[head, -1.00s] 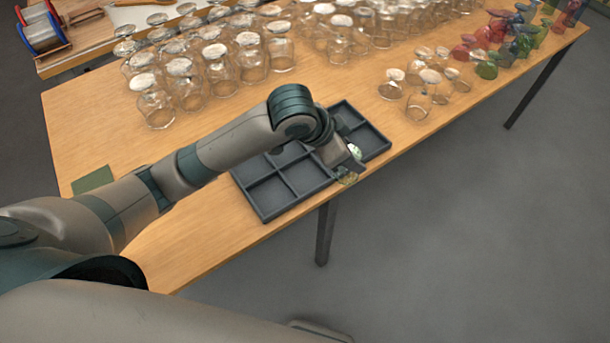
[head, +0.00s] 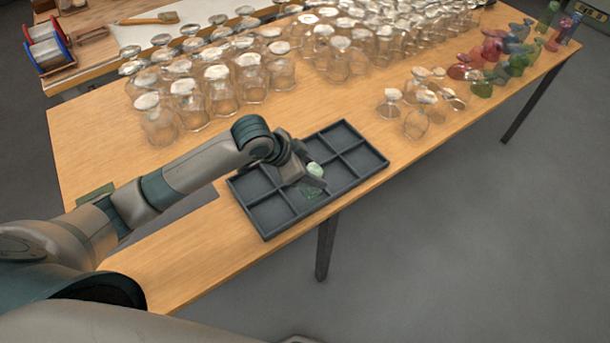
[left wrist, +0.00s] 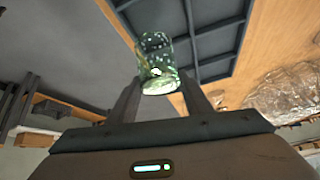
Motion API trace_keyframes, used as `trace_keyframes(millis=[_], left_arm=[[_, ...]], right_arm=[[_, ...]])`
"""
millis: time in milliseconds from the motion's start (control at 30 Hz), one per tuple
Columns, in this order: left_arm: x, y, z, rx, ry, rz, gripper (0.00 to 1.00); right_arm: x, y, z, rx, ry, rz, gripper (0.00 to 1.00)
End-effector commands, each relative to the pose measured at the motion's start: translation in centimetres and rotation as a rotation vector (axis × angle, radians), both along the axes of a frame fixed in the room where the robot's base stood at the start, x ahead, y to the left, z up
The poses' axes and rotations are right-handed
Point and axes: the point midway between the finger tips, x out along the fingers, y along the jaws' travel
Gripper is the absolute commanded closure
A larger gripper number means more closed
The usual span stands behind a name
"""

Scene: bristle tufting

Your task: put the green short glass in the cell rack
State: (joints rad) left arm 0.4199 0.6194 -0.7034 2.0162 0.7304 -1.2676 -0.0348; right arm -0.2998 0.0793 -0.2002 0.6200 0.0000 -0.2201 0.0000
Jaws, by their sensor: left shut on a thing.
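The green short glass (left wrist: 157,62) is between the fingers of my left gripper (left wrist: 160,95) in the left wrist view. In the head view the glass (head: 314,170) shows as a small pale green shape at the tip of my left gripper (head: 312,184), which is shut on it. The grey cell rack (head: 265,231) lies on the table near its front edge. Glass and gripper are over the middle of the rack, and the gripper hides part of the cells. I cannot tell the exact height above the rack. My right gripper is not in view.
Many clear glasses (head: 222,92) stand across the back of the table (head: 400,160). A few clear glasses (head: 417,122) stand right of the rack, with coloured glasses (head: 490,55) farther right. A green patch (head: 95,195) lies at the left. The visible cells look empty.

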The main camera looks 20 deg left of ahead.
Motion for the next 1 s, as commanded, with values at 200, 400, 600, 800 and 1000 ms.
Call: trace_keyframes(millis=[200, 400, 600, 800, 1000], left_arm=[[0.6, 2.0, -1.1, -0.001, -0.001, 0.0, 0.84], [0.6, 2.2, -1.3, -0.001, -0.002, -0.001, 0.84], [0.6, 2.2, -1.4, -0.001, -0.001, 0.0, 0.84], [0.5, 2.2, -3.3, -0.002, 0.002, 0.001, 0.84], [0.6, 2.1, -5.2, -0.002, -0.001, -0.001, 0.84]], right_arm=[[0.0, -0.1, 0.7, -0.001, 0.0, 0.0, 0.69], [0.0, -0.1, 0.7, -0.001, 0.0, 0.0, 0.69], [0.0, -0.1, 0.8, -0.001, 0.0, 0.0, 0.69], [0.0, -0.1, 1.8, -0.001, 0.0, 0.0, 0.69], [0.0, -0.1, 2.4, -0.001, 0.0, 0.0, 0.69]])
